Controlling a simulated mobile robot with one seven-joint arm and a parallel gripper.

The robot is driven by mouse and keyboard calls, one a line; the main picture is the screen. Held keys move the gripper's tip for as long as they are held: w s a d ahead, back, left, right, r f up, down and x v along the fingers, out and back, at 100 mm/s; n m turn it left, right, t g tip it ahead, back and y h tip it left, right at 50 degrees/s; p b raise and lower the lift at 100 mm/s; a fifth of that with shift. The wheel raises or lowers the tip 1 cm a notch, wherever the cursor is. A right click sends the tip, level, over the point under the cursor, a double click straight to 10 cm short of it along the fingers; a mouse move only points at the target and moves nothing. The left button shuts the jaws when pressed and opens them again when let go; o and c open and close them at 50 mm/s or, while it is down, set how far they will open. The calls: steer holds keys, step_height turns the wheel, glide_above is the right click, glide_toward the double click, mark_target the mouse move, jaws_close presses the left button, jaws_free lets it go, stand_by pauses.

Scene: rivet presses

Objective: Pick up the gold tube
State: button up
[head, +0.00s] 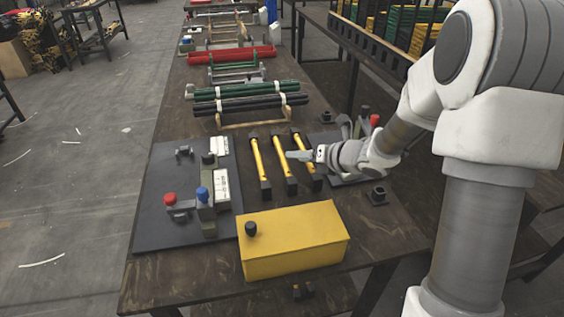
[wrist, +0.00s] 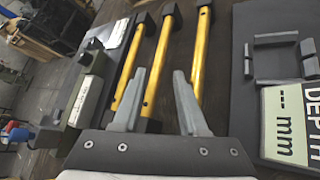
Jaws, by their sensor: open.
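Three gold tubes with black ends lie side by side on the table: a left one (head: 258,158), a middle one (head: 284,160) and a right one (head: 304,150). In the wrist view they are the left tube (wrist: 129,72), the middle tube (wrist: 157,62) and the right tube (wrist: 198,60). I cannot tell the height gap.
A yellow box (head: 292,245) stands in front of the tubes. A dark press plate (head: 160,205) with red and blue knobs is on the left. Another fixture with a "DEPTH mm" label (wrist: 288,120) is on the right. Green and black tubes (head: 245,90) lie on racks behind.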

mark_target(282, 160)
steer(key=shift+b+x, duration=0.8)
steer(key=shift+x, duration=2.35)
steer(key=shift+s, duration=0.1)
steer(key=shift+c, duration=0.4)
jaws_close()
